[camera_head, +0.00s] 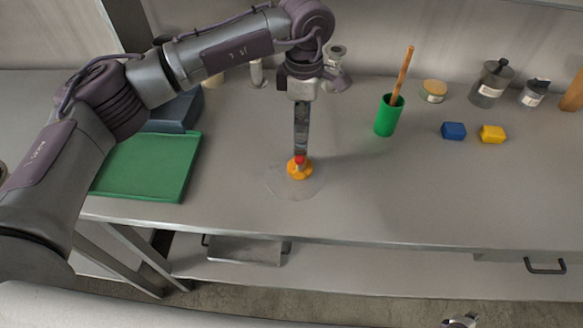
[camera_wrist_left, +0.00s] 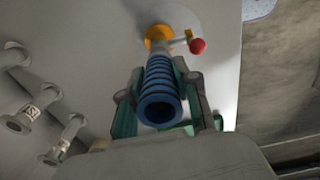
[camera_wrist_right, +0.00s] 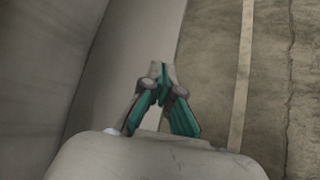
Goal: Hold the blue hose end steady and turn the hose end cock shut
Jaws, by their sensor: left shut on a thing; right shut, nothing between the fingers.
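The blue hose end (camera_wrist_left: 160,95) is ribbed, and its open mouth faces the left wrist camera. My left gripper (camera_head: 301,148) is shut on it, one finger on each side. In the head view the gripper hides the hose. Beyond it an orange collar (camera_wrist_left: 158,35) sits on the worktop, also in the head view (camera_head: 300,172). The cock's red knob (camera_wrist_left: 197,46) is on a short lever pointing sideways from the hose in the left wrist view; it also shows in the head view (camera_head: 299,159). My right gripper (camera_wrist_right: 162,70) is shut and empty, away from the cock.
A green mat (camera_head: 150,166) lies at left. A green cup (camera_head: 388,116) with a wooden stick, a blue block (camera_head: 453,131) and a yellow block (camera_head: 492,134) stand at right. Jars (camera_head: 491,84) line the back. The worktop right of the collar is clear.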

